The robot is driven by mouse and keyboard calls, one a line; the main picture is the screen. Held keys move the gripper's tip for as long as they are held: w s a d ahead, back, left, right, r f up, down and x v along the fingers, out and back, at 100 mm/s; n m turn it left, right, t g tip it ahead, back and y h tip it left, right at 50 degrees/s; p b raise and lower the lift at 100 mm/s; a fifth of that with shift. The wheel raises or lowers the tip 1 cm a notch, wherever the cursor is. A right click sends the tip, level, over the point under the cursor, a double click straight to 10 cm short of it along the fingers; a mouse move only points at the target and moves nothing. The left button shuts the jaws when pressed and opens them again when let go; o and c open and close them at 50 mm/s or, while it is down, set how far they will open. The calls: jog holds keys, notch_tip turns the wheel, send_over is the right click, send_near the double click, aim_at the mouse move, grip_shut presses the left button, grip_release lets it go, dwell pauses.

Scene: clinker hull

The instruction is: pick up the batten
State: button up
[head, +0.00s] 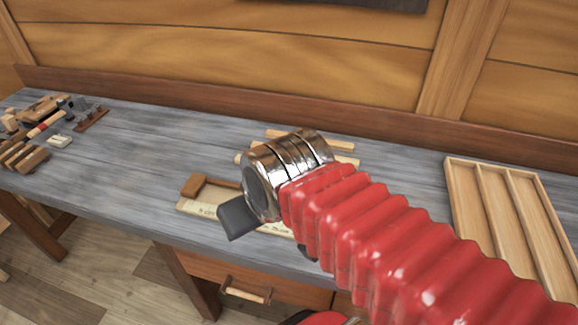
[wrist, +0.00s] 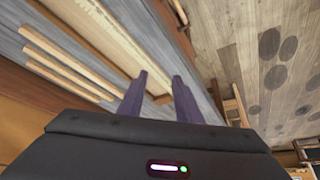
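Three pale wooden battens lie side by side on the grey bench at the left of the wrist view: one (wrist: 62,50), a second (wrist: 62,68) and a third (wrist: 62,83). In the head view they are partly hidden behind my wrist; an end of one batten (head: 342,145) and of another (head: 348,161) show. My gripper (wrist: 159,78) is open, with its two dark fingers apart above the bench's front edge and the battens off to the left. In the head view its dark body (head: 238,218) shows, but the fingers are hidden.
A pale board with writing (head: 197,207) lies below my gripper, with a brown wooden block (head: 194,186) at its left end. A compartmented wooden tray (head: 450,185) is at the right. Tools (head: 35,130) crowd the far left; the bench between (head: 130,150) is clear.

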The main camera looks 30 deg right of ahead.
jog(key=shift+o, duration=0.2)
jog(key=shift+o, duration=1.4)
jog(key=shift+d, duration=0.15)
jog(key=w+d+f+m+g+y, duration=0.1)
jog(key=w+d+f+m+y, duration=0.25)
jog(key=d+m, duration=0.4)
jog(key=w+d+f+m+g+y, duration=0.1)
jog(key=w+d+f+m+y, duration=0.15)
jog(key=w+d+m, duration=0.5)
jog(key=s+d+f+m+t+y, duration=0.1)
jog(key=d+m+t, duration=0.1)
jog(key=d+m, duration=0.2)
jog(key=d+f+m+t+y, duration=0.1)
jog(key=d+m, duration=0.3)
jog(key=d, duration=0.5)
jog(key=s+d+f+m+t+y, duration=0.1)
jog(key=d+f+m+t, duration=0.1)
jog(key=d, duration=0.4)
jog(key=shift+s+d+f+m+t, duration=0.1)
jog(key=shift+s+f+m+t, duration=0.1)
jog(key=shift+m+t, duration=0.35)
jog(key=shift+s+d+f+m+t, duration=0.15)
jog(key=shift+m+t, duration=0.1)
jog(key=shift+m, duration=0.6)
jog(key=shift+a+r, duration=0.1)
